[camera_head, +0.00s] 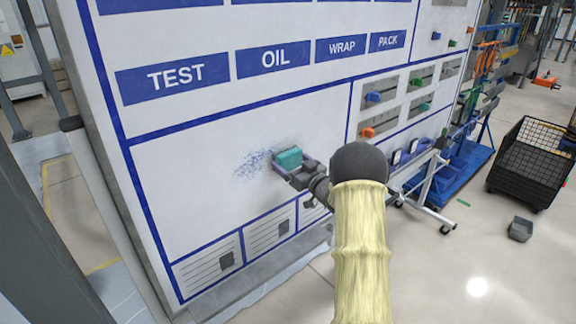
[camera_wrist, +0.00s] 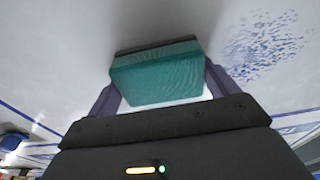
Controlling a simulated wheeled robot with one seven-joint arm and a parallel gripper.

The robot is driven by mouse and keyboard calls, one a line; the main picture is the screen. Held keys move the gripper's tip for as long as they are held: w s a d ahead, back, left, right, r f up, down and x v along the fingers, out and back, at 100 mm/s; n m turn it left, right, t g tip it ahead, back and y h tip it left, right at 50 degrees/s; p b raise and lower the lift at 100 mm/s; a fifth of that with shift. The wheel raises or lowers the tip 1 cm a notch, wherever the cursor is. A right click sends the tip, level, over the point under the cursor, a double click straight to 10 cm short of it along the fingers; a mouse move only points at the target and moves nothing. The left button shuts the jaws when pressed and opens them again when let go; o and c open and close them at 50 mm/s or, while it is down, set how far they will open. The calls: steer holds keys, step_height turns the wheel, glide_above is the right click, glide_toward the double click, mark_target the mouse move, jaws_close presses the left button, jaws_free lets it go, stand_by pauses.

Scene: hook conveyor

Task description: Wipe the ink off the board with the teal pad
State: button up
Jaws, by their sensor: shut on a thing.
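The teal pad (camera_head: 289,158) is in my gripper (camera_head: 292,170), whose two fingers are shut on its sides. The pad is at the white board (camera_head: 190,185), just right of the ink; I cannot tell whether it touches the surface. The ink (camera_head: 254,162) is a patch of blue speckles, seen left of the pad in the head view. In the wrist view the pad (camera_wrist: 158,75) sits between my gripper's fingers (camera_wrist: 160,90), with a dark strip along its far edge. There the ink (camera_wrist: 262,45) shows to the right of the pad, on the board (camera_wrist: 60,50).
Blue label plates such as TEST (camera_head: 174,77) are above the ink. Panels with coloured clips (camera_head: 374,97) are to the right. Paper sheets (camera_head: 208,262) line the board's lower edge. A black mesh crate (camera_head: 528,160) and a small grey bin (camera_head: 520,229) stand on the floor.

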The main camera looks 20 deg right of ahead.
mark_target(270, 162)
steer(key=shift+w+d, duration=0.3)
steer(key=shift+d, duration=0.55)
steer(key=shift+a+r+b, duration=0.1)
steer(key=shift+b, duration=0.25)
steer(key=shift+a, duration=0.1)
steer(key=shift+a, duration=0.2)
steer(key=shift+s+a+b, duration=0.3)
steer(key=shift+a+b, duration=0.1)
steer(key=shift+a, duration=0.3)
steer(key=shift+s+a+b, duration=0.25)
steer(key=shift+a+b, duration=0.15)
steer(key=shift+a, duration=0.25)
steer(key=shift+s+a+f+b, duration=0.1)
steer(key=shift+s+a+b, duration=0.25)
steer(key=shift+a, duration=0.3)
steer(key=shift+s+a+f+b, duration=0.1)
steer(key=shift+s+a+b, duration=0.05)
steer(key=shift+a+b, duration=0.4)
steer(key=shift+s+a+r, duration=0.1)
steer(key=shift+a, duration=0.3)
